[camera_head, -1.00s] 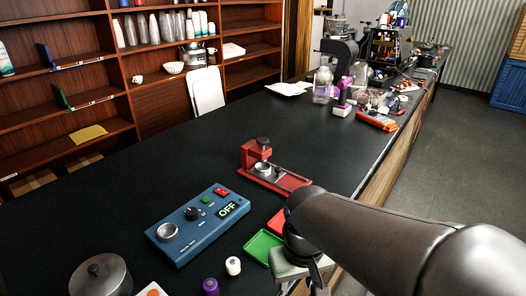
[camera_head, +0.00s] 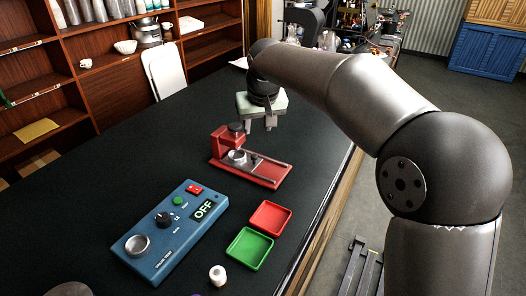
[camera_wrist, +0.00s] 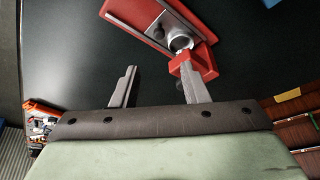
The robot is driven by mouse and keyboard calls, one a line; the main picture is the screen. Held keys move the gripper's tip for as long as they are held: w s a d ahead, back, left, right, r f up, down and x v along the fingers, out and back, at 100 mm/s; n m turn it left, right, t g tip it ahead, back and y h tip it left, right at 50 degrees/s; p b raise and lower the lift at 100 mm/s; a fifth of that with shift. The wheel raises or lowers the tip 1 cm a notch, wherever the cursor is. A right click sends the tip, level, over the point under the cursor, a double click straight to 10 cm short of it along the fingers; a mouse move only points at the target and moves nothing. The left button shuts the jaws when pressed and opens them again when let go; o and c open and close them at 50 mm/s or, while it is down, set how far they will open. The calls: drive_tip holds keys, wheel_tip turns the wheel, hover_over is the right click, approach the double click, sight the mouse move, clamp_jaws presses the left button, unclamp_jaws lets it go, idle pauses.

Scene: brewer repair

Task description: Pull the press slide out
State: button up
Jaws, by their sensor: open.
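The red press (camera_head: 222,145) stands on the black counter, with a dark knob on top of its upright. Its slide holds a silver round cup (camera_head: 237,156) beside the upright, and metal rails (camera_head: 266,167) run right along the red base. My gripper (camera_head: 260,124) hangs above and behind the press, fingers down, open and empty. In the wrist view the two fingers of my gripper (camera_wrist: 157,84) are spread apart; the right finger overlaps the press's red upright (camera_wrist: 182,62) in the picture. The silver cup (camera_wrist: 180,39) shows just beyond it. I see no contact.
A blue control box (camera_head: 170,230) reading OFF lies in front of the press. A red tray (camera_head: 270,218), a green tray (camera_head: 249,249) and a white small cylinder (camera_head: 217,275) are near it. Shelves line the left; the counter edge runs along the right.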

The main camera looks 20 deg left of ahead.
sight(254, 156)
drive_tip(key=p+x, duration=0.1)
drive_tip(key=x, duration=1.3)
drive_tip(key=shift+f, duration=0.3)
clamp_jaws()
